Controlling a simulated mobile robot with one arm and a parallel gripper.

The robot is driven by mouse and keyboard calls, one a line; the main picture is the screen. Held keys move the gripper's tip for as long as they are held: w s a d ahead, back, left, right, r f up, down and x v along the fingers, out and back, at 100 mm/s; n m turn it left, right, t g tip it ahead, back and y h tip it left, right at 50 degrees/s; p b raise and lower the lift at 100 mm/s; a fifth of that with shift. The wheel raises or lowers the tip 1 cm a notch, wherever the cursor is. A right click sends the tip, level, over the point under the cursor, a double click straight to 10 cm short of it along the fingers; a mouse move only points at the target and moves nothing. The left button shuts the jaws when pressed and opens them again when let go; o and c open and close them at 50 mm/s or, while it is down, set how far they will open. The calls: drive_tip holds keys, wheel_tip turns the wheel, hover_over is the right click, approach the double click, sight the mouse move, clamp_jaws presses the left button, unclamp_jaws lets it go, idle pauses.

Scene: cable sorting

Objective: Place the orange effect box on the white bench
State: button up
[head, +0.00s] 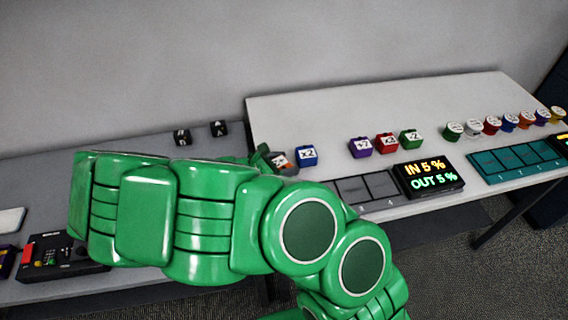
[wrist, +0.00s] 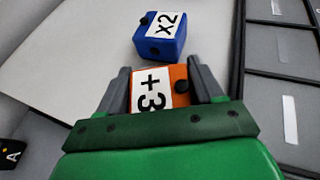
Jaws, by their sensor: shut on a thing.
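The orange effect box (wrist: 178,73), with a white "+3" label and a dark knob, sits between the two grey fingers of my gripper (wrist: 158,76) in the wrist view, and the fingers are shut on it. In the head view the orange box (head: 279,159) shows only as a small part beside my green arm, at the left end of the white bench (head: 350,105). It is over the bench top; I cannot tell whether it touches the surface. A blue "x2" box (wrist: 161,39) stands just beyond it, and also shows in the head view (head: 307,155).
Purple (head: 360,147), red (head: 386,143) and green (head: 410,139) boxes stand further right on the bench. A grey tray (head: 367,188) and an "IN 5 % OUT 5 %" display (head: 430,179) line its front. A grey table (head: 50,170) adjoins at left.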

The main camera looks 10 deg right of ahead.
drive_tip(key=o, duration=1.1)
drive_tip(key=shift+o, duration=0.2)
drive_tip(key=shift+v, duration=3.7)
